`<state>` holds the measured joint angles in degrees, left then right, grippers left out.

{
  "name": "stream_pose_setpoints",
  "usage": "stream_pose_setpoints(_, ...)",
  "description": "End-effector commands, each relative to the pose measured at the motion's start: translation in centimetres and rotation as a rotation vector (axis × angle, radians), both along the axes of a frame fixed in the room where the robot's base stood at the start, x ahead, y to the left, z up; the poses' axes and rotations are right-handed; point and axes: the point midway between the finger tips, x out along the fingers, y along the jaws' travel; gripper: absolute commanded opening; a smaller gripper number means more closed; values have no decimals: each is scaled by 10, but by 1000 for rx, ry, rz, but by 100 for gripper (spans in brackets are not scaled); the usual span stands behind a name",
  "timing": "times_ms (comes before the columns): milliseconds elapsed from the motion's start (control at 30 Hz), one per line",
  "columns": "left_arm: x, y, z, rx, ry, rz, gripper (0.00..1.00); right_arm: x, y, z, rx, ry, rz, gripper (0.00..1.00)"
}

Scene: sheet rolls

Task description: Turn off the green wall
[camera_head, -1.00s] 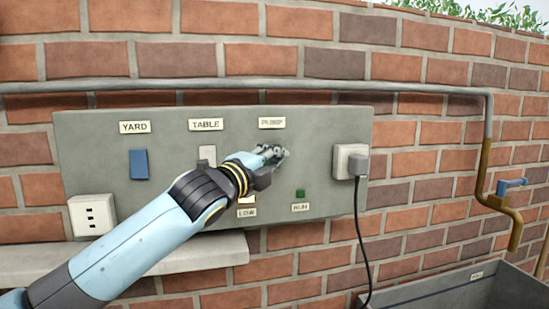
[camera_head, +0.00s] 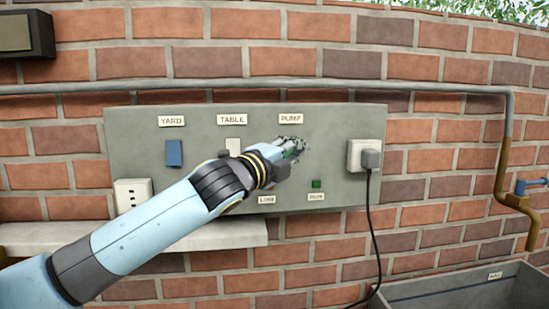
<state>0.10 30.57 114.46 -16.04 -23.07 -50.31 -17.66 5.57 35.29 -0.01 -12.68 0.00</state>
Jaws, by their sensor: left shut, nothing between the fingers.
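A grey panel (camera_head: 350,118) on the brick wall carries labels for YARD, TABLE and PUMP. My left gripper (camera_head: 290,148) is shut and empty, at the panel just below the PUMP label (camera_head: 290,119). It hides whatever sits under that label; I cannot tell whether it touches. A blue switch (camera_head: 174,153) is under YARD, and a pale switch (camera_head: 233,146) is under TABLE, its lower part hidden by my arm. A small dark green lamp (camera_head: 317,184) sits above a RUN label (camera_head: 316,197). A LOW label (camera_head: 267,200) is left of it. My right gripper is not in view.
A plug (camera_head: 370,158) with a black cable sits in the right socket (camera_head: 356,152). Another socket (camera_head: 132,194) is at lower left, above a pale ledge (camera_head: 190,236). A pipe (camera_head: 400,89) runs above the panel. A grey trough (camera_head: 450,285) stands at lower right.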

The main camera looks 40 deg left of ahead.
Motion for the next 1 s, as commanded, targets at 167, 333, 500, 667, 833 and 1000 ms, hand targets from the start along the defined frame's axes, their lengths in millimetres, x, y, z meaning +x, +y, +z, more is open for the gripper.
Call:
stream_pose_setpoints(167,-27,-2,-3,7,4,-1,0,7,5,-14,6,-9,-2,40)
stream_pose_setpoints(333,-56,-5,0,7,4,-2,0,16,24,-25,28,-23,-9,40)
stream_pose_setpoints(500,-75,-5,3,5,5,1,0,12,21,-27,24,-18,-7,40)
stream_pose_setpoints(667,-81,-7,5,0,3,0,0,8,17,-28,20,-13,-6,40)
stream_pose_setpoints(833,-82,-6,6,-2,1,1,0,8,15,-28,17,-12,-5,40)
stream_pose_setpoints(1000,-82,-6,6,-2,1,1,0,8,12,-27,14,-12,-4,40)
